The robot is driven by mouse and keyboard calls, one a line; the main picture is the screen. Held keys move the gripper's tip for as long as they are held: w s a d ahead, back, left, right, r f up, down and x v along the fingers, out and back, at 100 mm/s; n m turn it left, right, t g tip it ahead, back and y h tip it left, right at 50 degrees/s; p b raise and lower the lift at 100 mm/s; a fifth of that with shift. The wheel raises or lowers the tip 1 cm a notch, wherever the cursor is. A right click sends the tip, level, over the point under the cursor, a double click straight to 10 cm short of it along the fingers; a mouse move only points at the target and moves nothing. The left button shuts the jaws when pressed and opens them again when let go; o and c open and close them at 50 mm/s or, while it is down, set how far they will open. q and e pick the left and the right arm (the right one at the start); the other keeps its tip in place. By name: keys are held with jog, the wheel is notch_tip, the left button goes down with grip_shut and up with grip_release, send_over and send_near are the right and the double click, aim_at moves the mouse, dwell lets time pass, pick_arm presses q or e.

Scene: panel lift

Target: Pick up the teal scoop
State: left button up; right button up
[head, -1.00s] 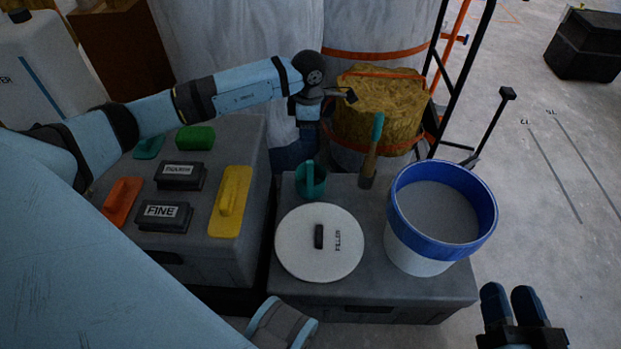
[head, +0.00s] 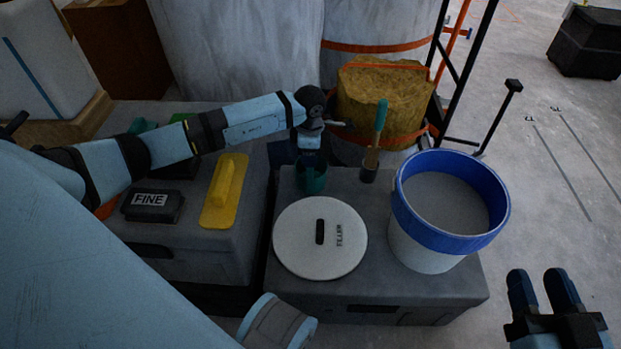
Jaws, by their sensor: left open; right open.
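The teal scoop (head: 312,183) stands on the right grey case, behind the white lid. My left gripper (head: 309,155) points down directly over the scoop and covers its upper part. Its fingers are hard to make out, and I cannot tell whether they touch the scoop; it is open. My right gripper (head: 545,289) is open and empty at the lower right, beside the case and far from the scoop.
The white lid (head: 300,255), a blue-rimmed bucket (head: 407,242) of grey filler and a teal-handled brush (head: 377,135) share the right case (head: 360,287). The left case carries a yellow float (head: 224,192) and a black FINE block (head: 152,205). A strapped yellow bale (head: 385,100) stands behind.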

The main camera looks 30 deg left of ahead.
pick_arm(q)
jog(key=shift+r, duration=0.1)
grip_shut()
